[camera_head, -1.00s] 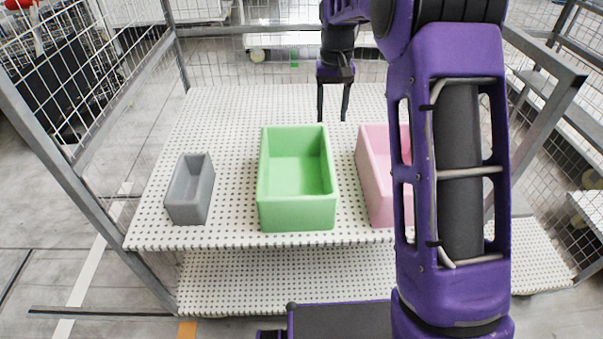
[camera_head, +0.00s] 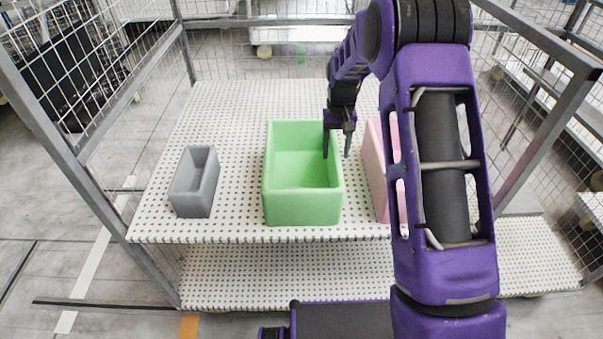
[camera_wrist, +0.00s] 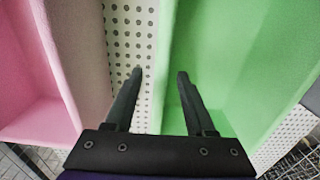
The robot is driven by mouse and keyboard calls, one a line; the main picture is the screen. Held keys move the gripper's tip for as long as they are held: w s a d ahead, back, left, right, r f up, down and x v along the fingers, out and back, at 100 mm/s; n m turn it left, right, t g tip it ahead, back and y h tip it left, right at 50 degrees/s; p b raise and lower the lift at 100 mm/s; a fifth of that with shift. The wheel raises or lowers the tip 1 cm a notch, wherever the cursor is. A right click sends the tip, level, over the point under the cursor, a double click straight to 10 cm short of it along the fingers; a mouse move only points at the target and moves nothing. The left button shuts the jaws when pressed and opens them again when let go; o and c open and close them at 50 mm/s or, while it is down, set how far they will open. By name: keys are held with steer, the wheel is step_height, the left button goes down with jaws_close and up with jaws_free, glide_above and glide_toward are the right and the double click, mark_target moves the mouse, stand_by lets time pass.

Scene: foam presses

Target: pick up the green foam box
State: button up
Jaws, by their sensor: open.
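The green foam box (camera_head: 302,207) is an open-topped box standing upright on the white perforated shelf, in the middle of the head view. My gripper (camera_head: 336,156) is open and empty at the box's right wall. In the wrist view, my gripper (camera_wrist: 160,74) has one finger over the strip of shelf outside the green foam box (camera_wrist: 238,70) and the other over the box's inside. The box wall lies between the fingers. I cannot tell how deep the fingertips reach.
A pink box (camera_head: 377,172) stands close on the right, partly behind my arm; it also shows in the wrist view (camera_wrist: 40,120). A small grey box (camera_head: 194,182) stands on the left. The shelf (camera_head: 235,105) is clear behind the boxes. Wire mesh sides and metal posts frame it.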

steer(key=shift+f, duration=0.85)
jaws_close()
stand_by(0.8)
